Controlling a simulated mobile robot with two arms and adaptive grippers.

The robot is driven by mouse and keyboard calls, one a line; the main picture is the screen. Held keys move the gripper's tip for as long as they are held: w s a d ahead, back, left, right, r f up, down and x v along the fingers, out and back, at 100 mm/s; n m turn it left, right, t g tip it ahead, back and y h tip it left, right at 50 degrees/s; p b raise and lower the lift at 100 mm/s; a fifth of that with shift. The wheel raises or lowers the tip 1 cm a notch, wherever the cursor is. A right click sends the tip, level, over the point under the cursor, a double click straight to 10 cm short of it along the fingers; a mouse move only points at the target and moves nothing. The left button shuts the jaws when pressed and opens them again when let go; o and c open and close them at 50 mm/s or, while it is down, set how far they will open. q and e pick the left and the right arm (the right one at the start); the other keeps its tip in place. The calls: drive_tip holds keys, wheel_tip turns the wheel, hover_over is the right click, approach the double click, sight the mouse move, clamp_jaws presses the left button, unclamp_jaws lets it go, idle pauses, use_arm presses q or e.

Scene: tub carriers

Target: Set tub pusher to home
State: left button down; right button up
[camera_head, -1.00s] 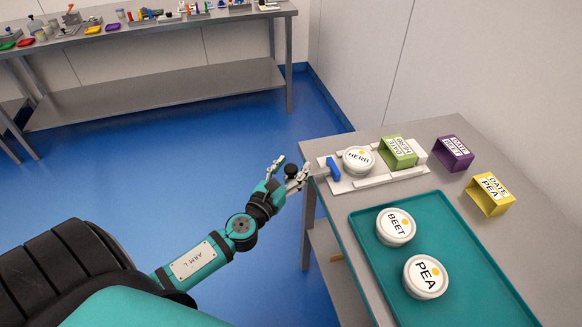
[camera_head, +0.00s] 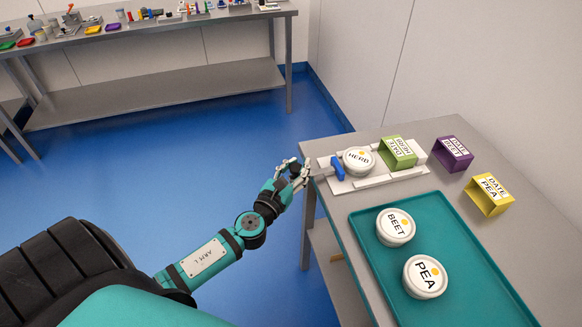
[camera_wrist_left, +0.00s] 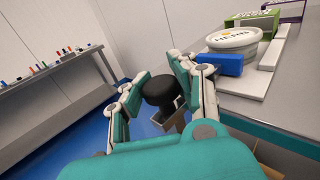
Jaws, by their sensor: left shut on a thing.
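The tub pusher has a blue block (camera_head: 337,169) at the left end of a white guide plate (camera_head: 372,183) on the table. Its black knob (camera_wrist_left: 160,90) sticks out past the table's left edge. My left gripper (camera_head: 293,172) is shut on the knob; its fingers flank it in the left wrist view. The fingers hide most of the knob in the head view. The white HERB tub (camera_head: 357,161) sits on the plate just right of the blue block, with the green DATE HERB carrier (camera_head: 400,156) beyond it. My right gripper is not in view.
A teal tray (camera_head: 362,240) with a BEET tub (camera_head: 395,228) and a PEA tub (camera_head: 425,277) lies in front of the plate. A purple carrier (camera_head: 454,155) and a yellow carrier (camera_head: 488,195) stand to the right. Blue floor lies open left of the table.

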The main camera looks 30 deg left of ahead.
sight(326, 171)
use_arm(q)
drive_tip(key=w+d, duration=0.1)
drive_tip(key=w, duration=0.1)
drive_tip(key=w+d, duration=0.3)
drive_tip(key=d, duration=0.1)
drive_tip(key=shift+w+d+f+p, duration=0.2)
drive_tip(key=shift+w+f+p, duration=0.05)
drive_tip(key=shift+w+p, duration=0.15)
drive_tip(key=shift+f, duration=0.1)
drive_tip(key=c, duration=1.6)
unclamp_jaws()
drive_tip(key=o, duration=0.7)
drive_tip(key=shift+s+d+r, duration=0.2)
drive_tip(key=shift+d, duration=0.05)
drive_tip(key=shift+c, duration=0.2)
drive_tip(key=shift+a, duration=0.1)
drive_tip(key=shift+w, duration=0.1)
